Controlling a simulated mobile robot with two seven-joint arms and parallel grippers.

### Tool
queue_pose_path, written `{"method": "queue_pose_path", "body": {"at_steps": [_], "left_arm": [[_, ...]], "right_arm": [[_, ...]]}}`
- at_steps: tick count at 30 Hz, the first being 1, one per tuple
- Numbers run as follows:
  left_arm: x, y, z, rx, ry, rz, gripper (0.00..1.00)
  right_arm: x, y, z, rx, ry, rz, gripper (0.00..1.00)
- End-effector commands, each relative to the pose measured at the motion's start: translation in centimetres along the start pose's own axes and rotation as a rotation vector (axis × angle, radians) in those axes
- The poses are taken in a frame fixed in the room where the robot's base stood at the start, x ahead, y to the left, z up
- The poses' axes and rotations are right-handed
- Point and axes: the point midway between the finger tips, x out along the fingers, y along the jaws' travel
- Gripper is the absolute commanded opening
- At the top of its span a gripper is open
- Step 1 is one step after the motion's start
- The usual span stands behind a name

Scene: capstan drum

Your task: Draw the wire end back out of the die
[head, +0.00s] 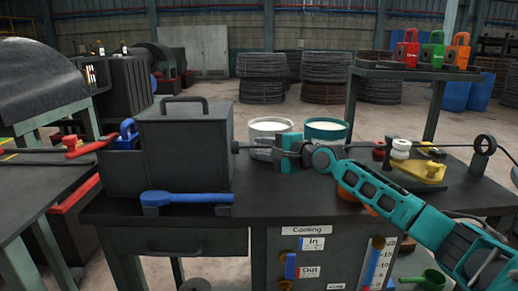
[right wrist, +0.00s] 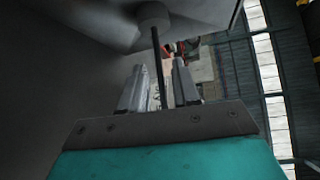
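The dark grey box (head: 185,150) with a top handle stands on the bench; I take it to hold the die. A short round boss (head: 235,147) sticks out of its right side; the right wrist view shows a round boss (right wrist: 152,14) too. A thin dark wire (right wrist: 158,65) runs from this boss down between the fingers of my right gripper (right wrist: 159,88). The fingers stand apart, with a visible gap beside the wire. In the head view, my right gripper (head: 262,150) is just right of the box, level with the boss. My left gripper is out of view.
A blue lever (head: 185,198) lies along the bench front before the box. White-filled pots (head: 325,130) stand behind my right gripper. A yellow block (head: 418,174) and a ringed rod (head: 484,145) are to the right. Padlocks (head: 432,50) stand on a raised shelf.

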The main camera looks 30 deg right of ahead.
Motion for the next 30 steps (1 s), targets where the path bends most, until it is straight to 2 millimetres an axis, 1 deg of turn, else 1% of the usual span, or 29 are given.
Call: {"method": "queue_pose_path", "body": {"at_steps": [3, 6, 17, 26, 27, 30], "left_arm": [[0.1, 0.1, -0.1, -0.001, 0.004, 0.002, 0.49], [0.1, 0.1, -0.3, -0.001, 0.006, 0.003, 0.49], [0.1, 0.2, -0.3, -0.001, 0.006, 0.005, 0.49], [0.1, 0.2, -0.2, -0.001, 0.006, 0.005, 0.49], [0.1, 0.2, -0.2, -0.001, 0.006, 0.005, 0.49], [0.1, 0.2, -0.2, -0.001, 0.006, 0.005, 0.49]], "right_arm": [[1.2, 0.0, -0.1, 0.002, 0.001, -0.002, 0.31], [1.7, 0.0, 0.0, 0.001, 0.0, -0.002, 0.31], [2.0, 0.0, 0.0, 0.0, 0.0, 0.0, 0.31], [2.0, 0.0, 0.0, 0.0, 0.0, 0.0, 0.02], [2.0, 0.0, 0.0, 0.0, 0.0, 0.001, 0.0], [2.0, 0.0, 0.0, 0.0, 0.0, 0.001, 0.0]]}}
